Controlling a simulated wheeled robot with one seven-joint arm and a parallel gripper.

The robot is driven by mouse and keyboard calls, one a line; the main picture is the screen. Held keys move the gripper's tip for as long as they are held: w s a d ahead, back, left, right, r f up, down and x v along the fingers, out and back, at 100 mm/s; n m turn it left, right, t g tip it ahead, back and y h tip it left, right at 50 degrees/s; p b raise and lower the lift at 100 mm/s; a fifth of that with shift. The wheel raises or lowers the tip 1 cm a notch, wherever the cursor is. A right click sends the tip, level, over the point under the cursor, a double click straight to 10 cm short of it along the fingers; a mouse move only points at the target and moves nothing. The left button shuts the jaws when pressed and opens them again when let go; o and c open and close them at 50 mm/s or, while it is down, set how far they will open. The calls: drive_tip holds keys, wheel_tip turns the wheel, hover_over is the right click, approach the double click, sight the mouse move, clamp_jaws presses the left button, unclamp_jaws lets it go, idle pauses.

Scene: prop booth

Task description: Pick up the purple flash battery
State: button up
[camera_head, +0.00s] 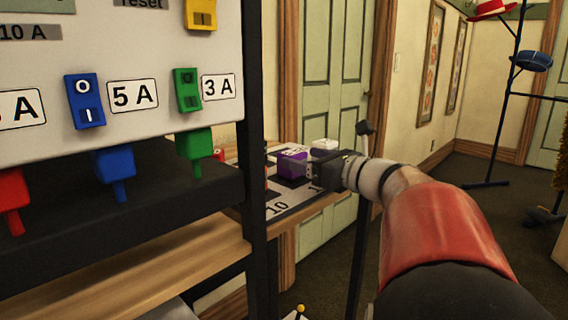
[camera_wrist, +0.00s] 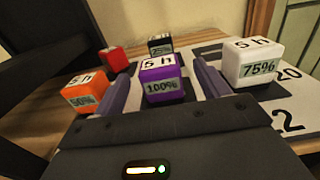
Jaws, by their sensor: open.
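The purple flash battery (camera_wrist: 161,83) is a small block marked "5 h" on top and "100%" on its front in the wrist view. It stands on a dark patch of the numbered board and also shows in the head view (camera_head: 291,163), just beyond my gripper. My gripper (camera_wrist: 163,80) is open, with one finger on each side of the purple battery. I see gaps between the fingers and the battery's sides; I cannot tell of any touch. In the head view my gripper (camera_head: 318,168) reaches over the board from the right, and its fingers are hard to make out.
An orange battery (camera_wrist: 84,93) marked "50%" stands left of my gripper and a white one (camera_wrist: 253,62) marked "75%" right of it. A black battery (camera_wrist: 160,45) and a red block (camera_wrist: 113,59) stand behind. A dark rack post (camera_head: 253,180) rises left of the board.

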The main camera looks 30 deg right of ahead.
sight(284, 151)
drive_tip(key=x, duration=0.6)
drive_tip(key=shift+a+r+p, duration=0.1)
drive_tip(key=shift+p, duration=0.2)
drive_tip(key=shift+c, duration=0.4)
drive_tip(key=c, duration=1.2)
